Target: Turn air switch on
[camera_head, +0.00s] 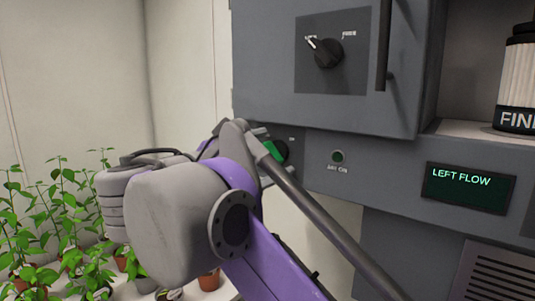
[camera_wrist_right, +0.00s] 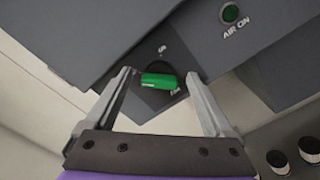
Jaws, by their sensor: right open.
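The air switch is a green knob (camera_wrist_right: 158,80) on a dark plate (camera_wrist_right: 160,101). In the wrist view its handle lies roughly crosswise, between a small mark above it and another at its lower right, both too small to read surely. In the head view the green knob (camera_head: 277,149) shows partly behind my right arm. My right gripper (camera_wrist_right: 158,74) is open, with one finger on each side of the knob; contact cannot be told. The AIR ON lamp (camera_head: 338,157) is dark green and also shows in the wrist view (camera_wrist_right: 230,13). My left gripper is not in view.
Above is a cabinet door with a black rotary knob (camera_head: 324,50) and a vertical handle (camera_head: 384,45). A LEFT FLOW display (camera_head: 468,188) is at right, below a shelf with a labelled canister (camera_head: 517,80). Potted plants (camera_head: 60,225) stand at left, near my arm.

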